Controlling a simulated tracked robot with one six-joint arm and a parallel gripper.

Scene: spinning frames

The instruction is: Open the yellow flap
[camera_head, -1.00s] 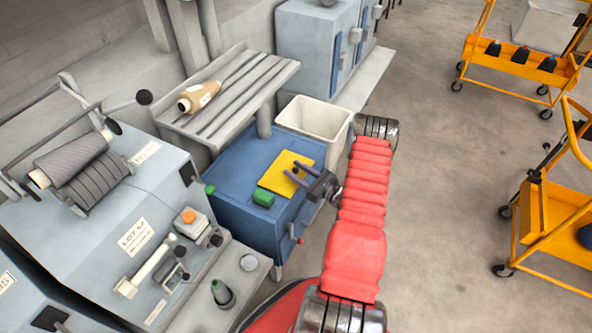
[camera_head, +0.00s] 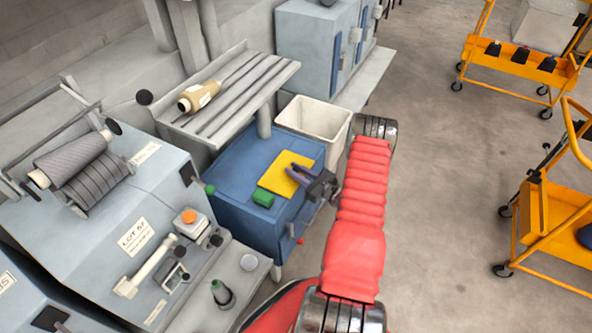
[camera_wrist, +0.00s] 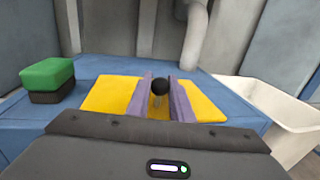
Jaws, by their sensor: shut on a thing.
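The yellow flap (camera_head: 281,171) lies flat on top of the blue cabinet (camera_head: 237,166); it also shows in the wrist view (camera_wrist: 105,95). A black ball knob (camera_wrist: 160,85) on a short pale stem stands at the flap's middle. My gripper (camera_head: 293,171) has its purple fingers on either side of the knob, low over the flap, and is shut on it. In the wrist view the fingers (camera_wrist: 160,92) hold the knob and stem between them. The fingers hide the knob in the head view.
A green-and-black block (camera_wrist: 47,80) sits on the cabinet left of the flap. A cream bin (camera_head: 316,117) stands behind the cabinet. A slatted shelf with a tan bobbin (camera_head: 198,97) is at the back left. Open floor lies to the right, with orange carts beyond.

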